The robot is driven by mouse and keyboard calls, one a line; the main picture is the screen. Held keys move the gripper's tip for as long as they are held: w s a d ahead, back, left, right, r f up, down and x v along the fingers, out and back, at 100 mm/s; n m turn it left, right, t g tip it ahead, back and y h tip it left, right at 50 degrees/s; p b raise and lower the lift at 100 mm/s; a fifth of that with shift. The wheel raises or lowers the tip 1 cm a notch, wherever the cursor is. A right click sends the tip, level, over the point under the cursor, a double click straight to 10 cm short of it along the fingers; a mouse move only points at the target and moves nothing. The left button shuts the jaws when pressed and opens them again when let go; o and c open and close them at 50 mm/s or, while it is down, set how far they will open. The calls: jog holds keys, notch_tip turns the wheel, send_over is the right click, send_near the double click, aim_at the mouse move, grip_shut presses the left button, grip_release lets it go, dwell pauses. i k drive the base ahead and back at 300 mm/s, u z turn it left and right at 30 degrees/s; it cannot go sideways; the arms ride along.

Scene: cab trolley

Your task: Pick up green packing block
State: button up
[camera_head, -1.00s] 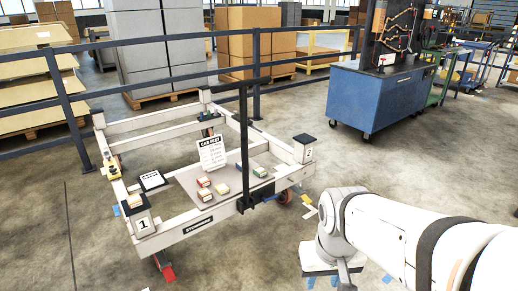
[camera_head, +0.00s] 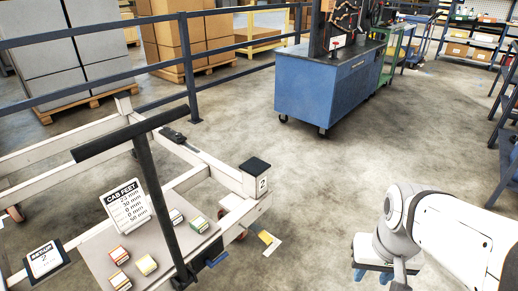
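Several small packing blocks sit on the grey deck (camera_head: 104,241) of the white trolley at the lower left. One with green on it (camera_head: 199,224) lies near the deck's right edge, and another with some green (camera_head: 175,217) lies just left of it, behind the upright post. A pale yellow-green block (camera_head: 146,264) lies nearer the front, with reddish blocks (camera_head: 119,255) beside it. I cannot tell which is the green packing block. My arm (camera_head: 450,235) is at the lower right, well apart from the blocks. Its fingers cannot be made out clearly.
A dark T-shaped post (camera_head: 163,200) rises in front of the deck. A CAB FEET sign (camera_head: 126,204) stands behind the blocks. A blue workbench (camera_head: 322,95) stands behind; open floor lies between.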

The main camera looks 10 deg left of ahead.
aim_at(199, 224)
jog(key=u, duration=0.25)
jog(key=i, duration=1.25)
jog(key=u, duration=0.65)
jog(key=k, duration=0.95)
jog(key=u, duration=0.15)
jog(key=i, duration=0.95)
jog(key=z, duration=0.05)
